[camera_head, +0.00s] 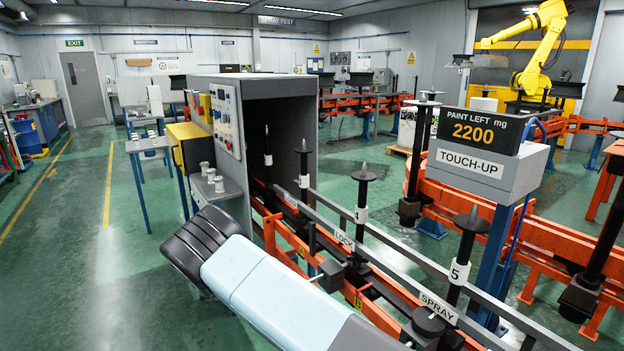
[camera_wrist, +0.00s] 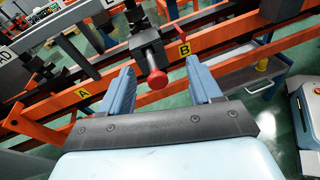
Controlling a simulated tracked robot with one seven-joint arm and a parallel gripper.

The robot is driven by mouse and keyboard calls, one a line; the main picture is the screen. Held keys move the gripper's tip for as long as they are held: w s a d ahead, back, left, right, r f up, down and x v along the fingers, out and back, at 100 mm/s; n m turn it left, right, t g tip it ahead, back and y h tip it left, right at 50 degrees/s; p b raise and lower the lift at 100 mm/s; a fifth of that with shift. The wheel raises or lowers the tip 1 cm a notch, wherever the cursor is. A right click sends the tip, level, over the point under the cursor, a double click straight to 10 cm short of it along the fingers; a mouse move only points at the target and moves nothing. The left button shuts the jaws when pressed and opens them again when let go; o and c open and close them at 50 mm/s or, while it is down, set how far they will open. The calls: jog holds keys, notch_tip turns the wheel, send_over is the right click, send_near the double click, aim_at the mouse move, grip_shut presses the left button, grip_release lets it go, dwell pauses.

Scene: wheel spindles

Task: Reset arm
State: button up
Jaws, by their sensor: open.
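My gripper (camera_wrist: 160,90) is open in the wrist view, with two blue-grey fingers spread apart and no object held between them. A red round knob (camera_wrist: 157,80) on a dark block (camera_wrist: 147,47) shows in the gap between the fingers. I cannot tell how far beyond the fingertips it lies. In the head view my light blue and grey arm reaches across the lower middle, beside the orange conveyor rail. The gripper fingers are not clear in the head view.
Black spindles, one with label 5 (camera_head: 459,270), stand along the orange rail (camera_head: 372,305). A grey booth (camera_head: 275,110) stands behind. Green floor (camera_head: 90,270) at left is clear.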

jog(key=s+d+r+m+g+y, duration=0.2)
jog(key=s+d+r+m+y, duration=0.15)
jog(key=d+r, duration=0.6)
jog(key=s+d+r+m+g+y, duration=0.25)
jog(key=d+r+m, duration=0.25)
jog(key=d+r, duration=0.45)
jog(key=s+d+r+m+g+y, duration=0.2)
jog(key=s+d+r+m+y, duration=0.15)
jog(key=d+r, duration=0.6)
jog(key=s+d+r+m+t+y, duration=0.1)
jog(key=s+d+r+m+y, duration=0.1)
jog(key=s+r, duration=0.4)
jog(key=s+d+r+m+t+y, duration=0.1)
jog(key=s+d+r+m, duration=0.2)
jog(key=s+r, duration=0.35)
jog(key=s+d+m+t+y, duration=0.1)
jog(key=s+m+t+y, duration=0.1)
jog(key=s, duration=1.4)
jog(key=shift+d+m+t, duration=0.4)
jog(key=shift+m+t, duration=0.45)
jog(key=shift+m, duration=0.35)
jog(key=shift+f, duration=0.1)
